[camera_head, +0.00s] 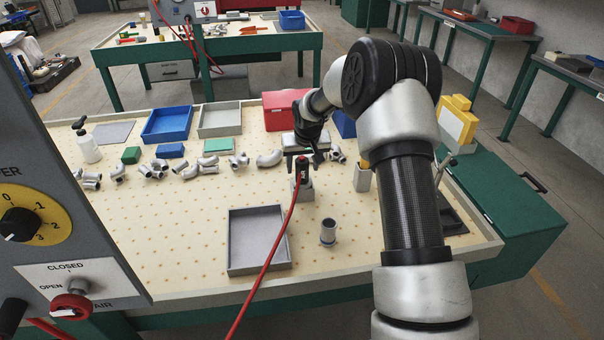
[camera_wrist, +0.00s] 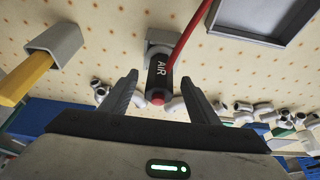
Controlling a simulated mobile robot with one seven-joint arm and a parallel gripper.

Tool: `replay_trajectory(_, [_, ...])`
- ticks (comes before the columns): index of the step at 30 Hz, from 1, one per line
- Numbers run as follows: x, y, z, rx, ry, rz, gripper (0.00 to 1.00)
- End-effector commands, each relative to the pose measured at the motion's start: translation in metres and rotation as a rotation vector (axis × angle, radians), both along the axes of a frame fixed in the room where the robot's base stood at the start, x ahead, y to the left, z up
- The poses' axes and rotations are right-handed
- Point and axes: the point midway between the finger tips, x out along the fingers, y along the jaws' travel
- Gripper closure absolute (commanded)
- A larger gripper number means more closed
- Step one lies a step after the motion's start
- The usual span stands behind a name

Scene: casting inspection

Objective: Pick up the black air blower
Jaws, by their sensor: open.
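The black air blower (camera_head: 302,171) stands upright in a small grey holder (camera_head: 303,190) on the pegboard table, with a red hose running from it towards the front. In the wrist view the blower (camera_wrist: 160,76) shows white "AIR" lettering and a red tip. My gripper (camera_head: 303,156) is open and above the blower in the head view. In the wrist view its two fingers (camera_wrist: 160,92) stand apart on either side of the blower, with gaps visible on both sides. Whether the fingers reach down around its body is hard to tell.
A grey tray (camera_head: 232,240) and an upright metal cylinder (camera_head: 328,232) stand in front. A grey holder with a yellow-handled tool (camera_head: 362,178) is at right. Several pipe fittings (camera_head: 269,159) lie behind, with blue (camera_head: 166,137) and red bins (camera_head: 279,122). The table's left front is clear.

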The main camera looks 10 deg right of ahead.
Motion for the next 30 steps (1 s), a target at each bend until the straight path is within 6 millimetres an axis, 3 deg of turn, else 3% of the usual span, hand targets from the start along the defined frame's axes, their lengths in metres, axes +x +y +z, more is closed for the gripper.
replay_trajectory(9, [0.016,0.0,-0.041,0.001,0.002,0.0,0.45])
replay_trajectory(17, [0.018,0.0,-0.045,0.0,0.001,0.001,0.45])
replay_trajectory(18, [0.018,0.0,-0.045,0.0,0.001,0.001,0.47])
replay_trajectory(24, [0.018,0.0,-0.044,0.0,-0.001,0.001,0.78])
replay_trajectory(30, [0.018,0.0,-0.043,0.0,-0.001,0.001,0.79])
